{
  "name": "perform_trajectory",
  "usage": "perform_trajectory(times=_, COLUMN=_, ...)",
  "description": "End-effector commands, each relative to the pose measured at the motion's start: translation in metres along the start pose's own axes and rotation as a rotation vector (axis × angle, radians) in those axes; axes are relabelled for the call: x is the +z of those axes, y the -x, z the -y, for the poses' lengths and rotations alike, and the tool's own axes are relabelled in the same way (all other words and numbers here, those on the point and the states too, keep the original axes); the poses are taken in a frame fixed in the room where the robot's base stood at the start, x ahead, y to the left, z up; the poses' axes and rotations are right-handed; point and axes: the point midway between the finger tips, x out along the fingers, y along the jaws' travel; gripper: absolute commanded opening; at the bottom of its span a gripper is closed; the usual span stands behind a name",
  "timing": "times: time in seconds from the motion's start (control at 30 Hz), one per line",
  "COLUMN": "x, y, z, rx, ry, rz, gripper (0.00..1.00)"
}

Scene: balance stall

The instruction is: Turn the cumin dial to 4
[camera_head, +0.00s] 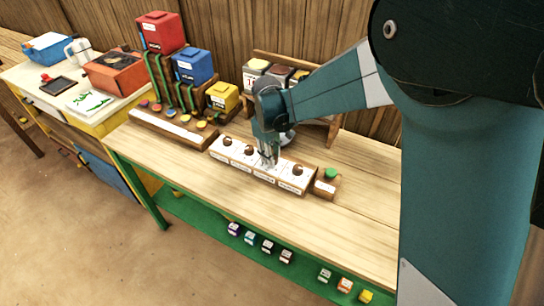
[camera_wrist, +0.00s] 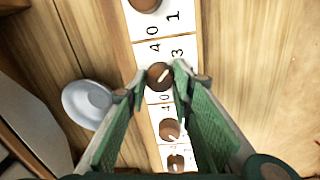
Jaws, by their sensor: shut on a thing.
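A long white panel (camera_head: 236,156) on the bench carries a row of brown dials with labels too small to read. My gripper (camera_head: 268,161) points down at the third dial from the left and mostly hides it in the head view. In the wrist view, my green fingers (camera_wrist: 160,77) close on both sides of that brown dial (camera_wrist: 159,79). A pale pointer mark shows on its top, slanting. The printed numbers 4 (camera_wrist: 154,47) and 3 (camera_wrist: 177,53) show just above it. Which ingredient this dial belongs to cannot be read.
Neighbouring dials stand close on both sides, one at the right (camera_head: 297,170) and two at the left. A green button (camera_head: 330,174) on a wooden block sits past the panel's right end. A pale round dish (camera_wrist: 87,103) lies beside the panel.

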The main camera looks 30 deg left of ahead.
Motion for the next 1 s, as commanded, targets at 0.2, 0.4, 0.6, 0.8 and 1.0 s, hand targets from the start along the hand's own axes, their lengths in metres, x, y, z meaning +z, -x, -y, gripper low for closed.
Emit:
perform_trajectory(times=0.2, x=0.0001, y=-0.0001, z=0.0001, rx=0.000, ry=0.204, rz=-0.017, gripper=0.12)
perform_trajectory(times=0.4, x=0.0002, y=-0.0001, z=0.0001, rx=0.000, ry=0.391, rz=-0.033, gripper=0.12)
perform_trajectory(times=0.6, x=0.0008, y=0.0000, z=0.0000, rx=0.001, ry=0.554, rz=-0.045, gripper=0.12)
perform_trajectory(times=0.8, x=0.0012, y=0.0002, z=0.0004, rx=0.000, ry=0.666, rz=-0.054, gripper=0.12)
perform_trajectory(times=1.0, x=0.0013, y=0.0003, z=0.0007, rx=0.000, ry=0.721, rz=-0.059, gripper=0.12)
